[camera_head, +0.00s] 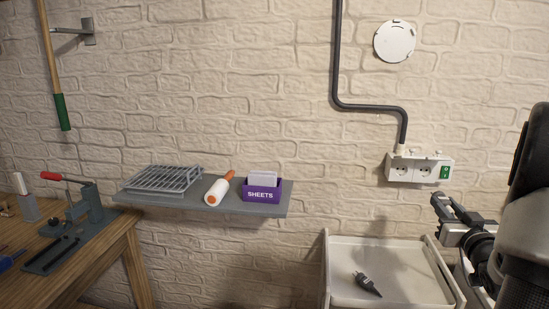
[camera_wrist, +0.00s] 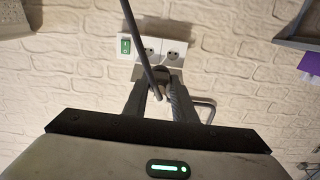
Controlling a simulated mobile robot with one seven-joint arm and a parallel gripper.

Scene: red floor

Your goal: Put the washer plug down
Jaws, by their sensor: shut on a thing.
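My gripper (camera_head: 442,206) is at the right of the head view, in front of the wall below and right of the white socket block (camera_head: 405,169). In the wrist view, which shows the room upside down, its fingers (camera_wrist: 160,98) are shut on a dark plug (camera_wrist: 161,80), mostly hidden between them. A dark cable (camera_wrist: 138,40) runs from there out of the top of the picture. Another black plug (camera_head: 367,284) lies in the white tray (camera_head: 345,241), left of and below my gripper.
The socket block has two outlets and a green switch (camera_head: 444,172); a grey conduit rises from it. The tray has raised walls and free room around the loose plug. A grey shelf (camera_head: 240,208) holds a rack, a roller and a purple SHEETS box (camera_head: 262,193).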

